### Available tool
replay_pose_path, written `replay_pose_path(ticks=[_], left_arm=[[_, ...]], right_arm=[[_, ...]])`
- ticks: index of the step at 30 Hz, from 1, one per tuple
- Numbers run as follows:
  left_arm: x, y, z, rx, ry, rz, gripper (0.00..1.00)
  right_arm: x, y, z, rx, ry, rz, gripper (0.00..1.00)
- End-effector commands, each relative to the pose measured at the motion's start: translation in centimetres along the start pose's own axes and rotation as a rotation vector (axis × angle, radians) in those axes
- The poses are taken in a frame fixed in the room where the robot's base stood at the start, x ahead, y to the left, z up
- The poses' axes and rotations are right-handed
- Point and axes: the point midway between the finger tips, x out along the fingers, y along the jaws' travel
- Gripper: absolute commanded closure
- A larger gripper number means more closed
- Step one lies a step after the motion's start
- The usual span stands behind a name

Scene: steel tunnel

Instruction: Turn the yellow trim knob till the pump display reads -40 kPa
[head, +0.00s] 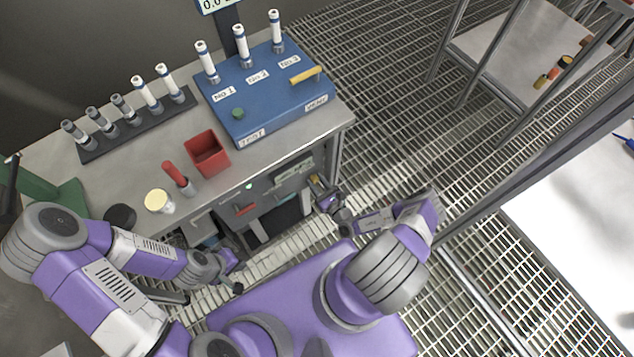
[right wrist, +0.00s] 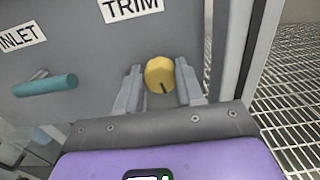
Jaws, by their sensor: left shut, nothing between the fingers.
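The yellow trim knob (right wrist: 160,75) is on a grey panel, below a TRIM label (right wrist: 132,6), in the right wrist view. Its dark mark points downward. My right gripper (right wrist: 161,88) has one finger on each side of it, very close; I cannot tell whether they touch it. In the head view this gripper (head: 327,196) is at the right end of the cabinet front, with the knob mostly hidden. My left gripper (head: 236,274) is shut and empty, low in front of the bench. A pump reading cannot be made out in either view.
A teal lever (right wrist: 45,86) sits by the INLET label (right wrist: 20,37), left of the knob. The bench (head: 120,184) above carries a blue test box (head: 262,105), a red bin (head: 207,153) and a tube rack (head: 128,132). The display (head: 213,4) above is cut off. Grating floor is open at right.

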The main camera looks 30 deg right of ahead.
Motion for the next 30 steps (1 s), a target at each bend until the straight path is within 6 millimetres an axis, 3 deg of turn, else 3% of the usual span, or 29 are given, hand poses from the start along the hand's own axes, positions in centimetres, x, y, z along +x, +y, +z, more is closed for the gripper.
replay_pose_path(ticks=[1, 5, 6, 18, 27, 28, 30], left_arm=[[0.0, 0.0, 0.0, 0.0, 0.0, 0.0, 1.0], [0.0, 0.0, 0.0, 0.0, 0.0, 0.0, 1.0], [0.0, 0.0, 0.0, 0.0, 0.0, 0.0, 1.0], [0.47, -0.18, -0.02, 0.0, 0.0, 0.0, 1.0], [0.44, -0.17, -0.02, 0.0, 0.0, 0.0, 1.0], [0.45, -0.17, -0.02, 0.0, 0.0, 0.0, 1.0], [0.45, -0.17, -0.02, 0.0, 0.0, 0.0, 1.0]], right_arm=[[-0.01, -0.01, 0.0, 0.0, 0.0, 0.0, 0.72], [-0.02, -0.01, -0.01, 0.0, 0.0, 0.0, 0.92], [-0.02, -0.01, -0.01, 0.001, 0.0, 0.0, 0.93], [-0.05, -0.05, -0.1, 0.235, 0.001, -0.002, 0.93], [-0.06, -0.04, -0.07, 0.248, 0.001, -0.001, 0.93], [-0.06, -0.03, -0.07, 0.248, 0.002, -0.001, 0.59], [-0.06, -0.04, -0.07, 0.248, 0.001, -0.001, 0.49]])
